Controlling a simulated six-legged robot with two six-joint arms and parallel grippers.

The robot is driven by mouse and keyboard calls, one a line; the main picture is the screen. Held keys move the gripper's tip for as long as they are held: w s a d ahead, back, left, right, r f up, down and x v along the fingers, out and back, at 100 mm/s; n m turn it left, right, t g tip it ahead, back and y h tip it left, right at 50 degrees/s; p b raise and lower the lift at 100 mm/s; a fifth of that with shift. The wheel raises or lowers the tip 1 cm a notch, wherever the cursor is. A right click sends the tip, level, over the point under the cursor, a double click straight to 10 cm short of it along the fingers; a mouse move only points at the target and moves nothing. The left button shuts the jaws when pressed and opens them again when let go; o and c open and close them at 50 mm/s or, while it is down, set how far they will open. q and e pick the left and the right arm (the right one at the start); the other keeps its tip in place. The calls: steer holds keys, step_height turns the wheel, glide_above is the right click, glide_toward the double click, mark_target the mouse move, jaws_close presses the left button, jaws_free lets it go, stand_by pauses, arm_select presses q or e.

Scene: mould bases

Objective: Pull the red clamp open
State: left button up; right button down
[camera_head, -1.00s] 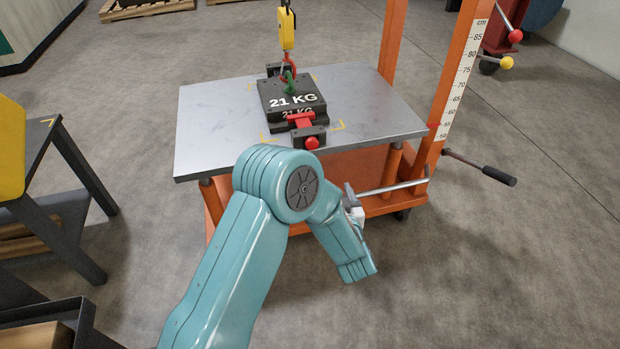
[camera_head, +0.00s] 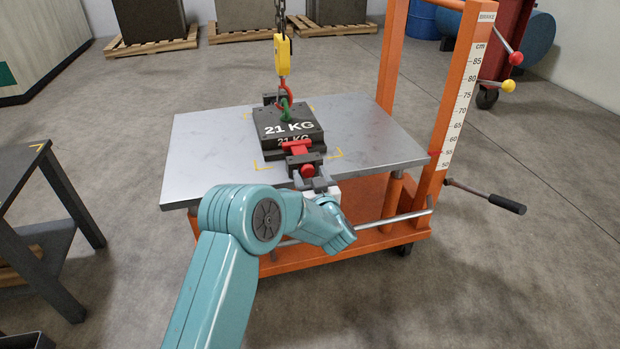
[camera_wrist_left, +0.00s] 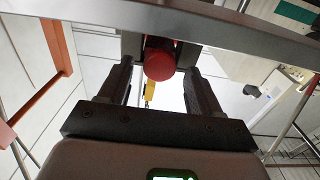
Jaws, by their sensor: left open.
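The red clamp (camera_head: 297,147) sits at the front of the black mould base marked 21 KG (camera_head: 290,126), its red bar lying against the block. Its round red knob (camera_head: 307,171) faces the front edge of the table. My left gripper (camera_head: 315,184) is at that edge, just in front of the knob. In the left wrist view the gripper (camera_wrist_left: 158,80) is open, with one finger on each side of the red knob (camera_wrist_left: 160,64). I cannot tell whether the fingers touch it. My right gripper is not in view.
The grey steel tabletop (camera_head: 205,140) is on an orange lift cart with a scale post (camera_head: 462,100). A yellow hook (camera_head: 283,58) on a chain holds the green eye (camera_head: 286,105) on the block. A dark stand (camera_head: 30,190) is at the left.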

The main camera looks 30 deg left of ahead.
arm_select(q)
steer(key=shift+w+a, duration=0.45)
steer(key=shift+a, duration=0.05)
jaws_close()
